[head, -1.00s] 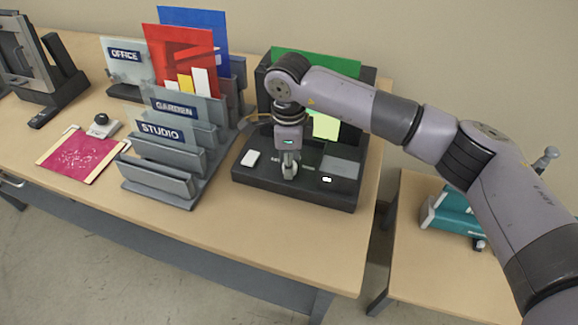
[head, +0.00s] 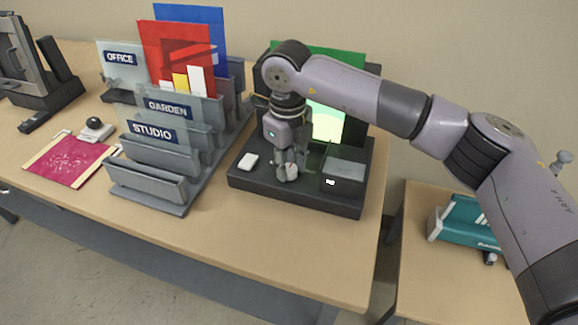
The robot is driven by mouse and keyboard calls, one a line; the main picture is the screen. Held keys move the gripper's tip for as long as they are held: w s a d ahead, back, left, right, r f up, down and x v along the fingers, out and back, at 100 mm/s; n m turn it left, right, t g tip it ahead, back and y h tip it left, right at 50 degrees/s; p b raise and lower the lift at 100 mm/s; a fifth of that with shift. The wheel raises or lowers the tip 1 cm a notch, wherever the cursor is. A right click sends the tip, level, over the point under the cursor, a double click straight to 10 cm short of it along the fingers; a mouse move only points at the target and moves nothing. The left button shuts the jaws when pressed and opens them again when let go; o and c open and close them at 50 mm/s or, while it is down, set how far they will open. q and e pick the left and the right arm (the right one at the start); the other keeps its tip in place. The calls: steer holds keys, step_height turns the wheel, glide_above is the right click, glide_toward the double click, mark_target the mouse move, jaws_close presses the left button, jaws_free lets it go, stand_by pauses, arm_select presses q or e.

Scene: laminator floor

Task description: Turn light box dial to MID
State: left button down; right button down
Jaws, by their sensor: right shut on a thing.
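The light box (head: 240,179) is a dark unit on the table, with a low base and an upright back. Its panel (head: 327,122) glows pale green to white behind my right arm. My right gripper (head: 289,172) points down at the front middle of the base, shut on the dial. The fingers mostly hide the dial, and I cannot read its setting. My left gripper is not in view.
A grey rack (head: 150,184) with OFFICE, GARDEN and STUDIO labels and coloured sheets stands close to the left of the light box. A magenta sheet (head: 68,160) lies further left. A lower side table (head: 422,285) at the right holds a teal item (head: 468,222).

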mark_target(288, 168)
stand_by(0.3)
steer(key=c, duration=1.2)
jaws_free()
steer(key=shift+c, duration=0.2)
step_height(288, 168, up, 12)
